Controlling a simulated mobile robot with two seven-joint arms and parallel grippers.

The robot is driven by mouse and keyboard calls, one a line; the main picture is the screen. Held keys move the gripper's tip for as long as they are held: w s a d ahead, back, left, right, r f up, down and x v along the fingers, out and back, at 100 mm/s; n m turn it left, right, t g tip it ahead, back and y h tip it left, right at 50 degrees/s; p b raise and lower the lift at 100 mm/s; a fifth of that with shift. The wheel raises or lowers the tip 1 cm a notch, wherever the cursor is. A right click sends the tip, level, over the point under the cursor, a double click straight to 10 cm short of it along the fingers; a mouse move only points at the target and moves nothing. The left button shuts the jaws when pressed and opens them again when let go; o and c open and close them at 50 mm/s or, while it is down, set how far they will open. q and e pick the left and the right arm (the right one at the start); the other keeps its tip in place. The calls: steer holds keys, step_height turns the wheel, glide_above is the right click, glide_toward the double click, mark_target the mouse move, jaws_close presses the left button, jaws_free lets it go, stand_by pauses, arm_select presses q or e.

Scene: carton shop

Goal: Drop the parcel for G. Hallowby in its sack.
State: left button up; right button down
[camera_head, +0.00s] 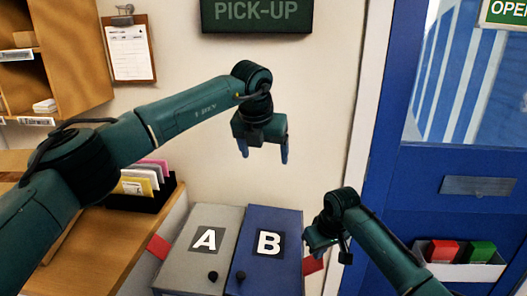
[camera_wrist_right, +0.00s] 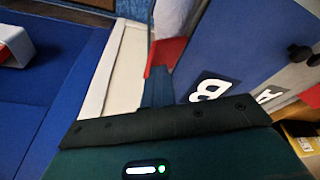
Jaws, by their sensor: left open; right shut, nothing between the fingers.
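I see no sack and can make out no parcel bearing the name G. Hallowby. A grey door or lid marked A (camera_head: 197,265) and a blue one marked B (camera_head: 268,222) stand side by side, both closed, each with a dark knob. My left gripper (camera_head: 264,156) is open and empty, in the air above and behind them. My right gripper (camera_head: 314,250) is shut and empty, beside the right edge of B, near a red tab (camera_head: 313,265). In the right wrist view its blue fingers (camera_wrist_right: 158,88) are together in front of the red tab; whether they touch is unclear.
A wooden counter (camera_head: 120,240) at left holds a dark file box (camera_head: 150,198) with coloured envelopes. Wooden shelves (camera_head: 75,55) hold small items. A clipboard (camera_head: 129,50) hangs on the wall. At right, a blue door (camera_head: 470,235) carries a white tray (camera_head: 480,272) with red and green boxes.

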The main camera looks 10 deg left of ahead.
steer(key=shift+w+a+v, duration=0.1)
steer(key=shift+w+v, duration=0.1)
steer(key=shift+v, duration=0.8)
steer(key=shift+w+a+v, duration=0.15)
steer(key=shift+w+v, duration=0.05)
steer(key=shift+v, duration=0.8)
steer(key=shift+r, duration=0.15)
